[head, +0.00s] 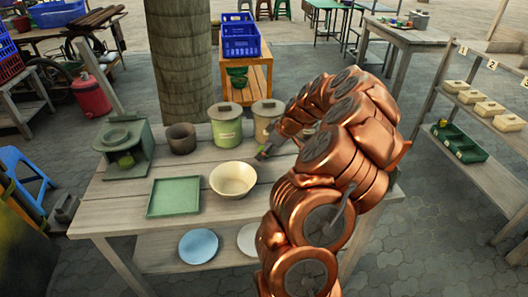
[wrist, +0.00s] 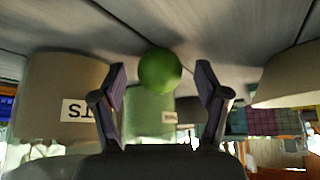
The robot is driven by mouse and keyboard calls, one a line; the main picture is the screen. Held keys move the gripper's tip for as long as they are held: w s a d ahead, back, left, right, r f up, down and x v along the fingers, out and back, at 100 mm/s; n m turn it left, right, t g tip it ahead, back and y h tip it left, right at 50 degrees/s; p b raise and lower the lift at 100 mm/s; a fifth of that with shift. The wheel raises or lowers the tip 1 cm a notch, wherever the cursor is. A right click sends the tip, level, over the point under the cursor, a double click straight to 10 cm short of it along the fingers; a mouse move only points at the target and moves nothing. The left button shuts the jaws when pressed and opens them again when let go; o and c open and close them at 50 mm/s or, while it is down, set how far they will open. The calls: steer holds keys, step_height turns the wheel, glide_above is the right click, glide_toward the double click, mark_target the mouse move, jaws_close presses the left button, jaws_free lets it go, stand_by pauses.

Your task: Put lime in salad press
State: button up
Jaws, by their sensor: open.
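The lime (wrist: 160,71) is a round green fruit on the grey table planks in the wrist view, which looks upside down. My gripper (wrist: 162,80) is open, with one finger on each side of the lime and a visible gap to both. In the head view my gripper (head: 265,152) is low over the table, right of the cream bowl, and I cannot clearly make out the lime there. The salad press (head: 112,160) is the dark green stand at the table's left end, with a yellow-green round thing low in its opening.
The cream bowl (head: 233,180), a green tray (head: 174,197) and a dark cup (head: 181,138) lie toward the press. Plates, including a blue one (head: 198,246), sit on the lower shelf.

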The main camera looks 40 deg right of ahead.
steer(key=shift+c, duration=0.4)
steer(key=shift+r, duration=0.1)
steer(key=c, duration=1.3)
